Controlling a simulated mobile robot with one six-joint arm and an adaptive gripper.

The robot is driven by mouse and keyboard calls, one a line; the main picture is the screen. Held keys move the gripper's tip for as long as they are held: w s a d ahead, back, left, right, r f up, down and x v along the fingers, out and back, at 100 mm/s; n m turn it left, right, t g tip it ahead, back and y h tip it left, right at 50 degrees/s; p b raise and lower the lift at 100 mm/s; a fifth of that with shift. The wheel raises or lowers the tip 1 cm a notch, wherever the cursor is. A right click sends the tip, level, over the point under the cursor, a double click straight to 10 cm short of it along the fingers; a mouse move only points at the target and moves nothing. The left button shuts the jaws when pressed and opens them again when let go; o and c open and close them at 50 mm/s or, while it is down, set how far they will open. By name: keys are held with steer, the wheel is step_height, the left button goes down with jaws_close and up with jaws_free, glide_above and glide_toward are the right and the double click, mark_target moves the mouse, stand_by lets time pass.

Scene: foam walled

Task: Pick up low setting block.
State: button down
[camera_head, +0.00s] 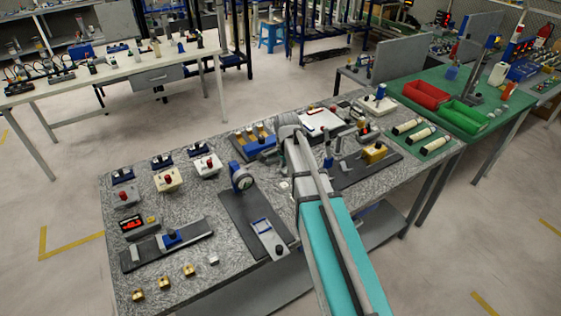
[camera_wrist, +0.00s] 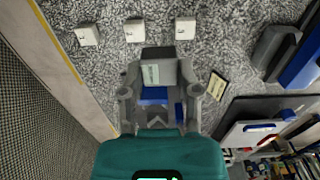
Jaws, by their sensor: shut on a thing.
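In the wrist view my gripper (camera_wrist: 159,78) is shut on a grey block with a pale label, which I take to be the low setting block (camera_wrist: 167,74). The block sits between the two fingers, with a dark face at its far end. A blue part shows behind it, between the finger linkages. I cannot tell whether the block touches the table. In the head view my gripper (camera_head: 287,128) is over the back middle of the speckled table (camera_head: 205,222), and the block is hidden by my arm.
Three white marked blocks (camera_wrist: 135,30) stand in a row beyond my gripper. A small label plate (camera_wrist: 217,86) lies to the right, near a white board (camera_wrist: 262,130). A dial gauge stand (camera_head: 241,177) and a blue tray (camera_head: 252,143) stand left of my arm.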

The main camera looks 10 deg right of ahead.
steer(key=shift+s+d+r, duration=0.1)
steer(key=shift+s+r, duration=0.15)
steer(key=shift+s, duration=0.3)
steer(key=shift+s+d+r, duration=0.1)
steer(key=shift+s+r, duration=0.1)
steer(key=shift+s, duration=0.3)
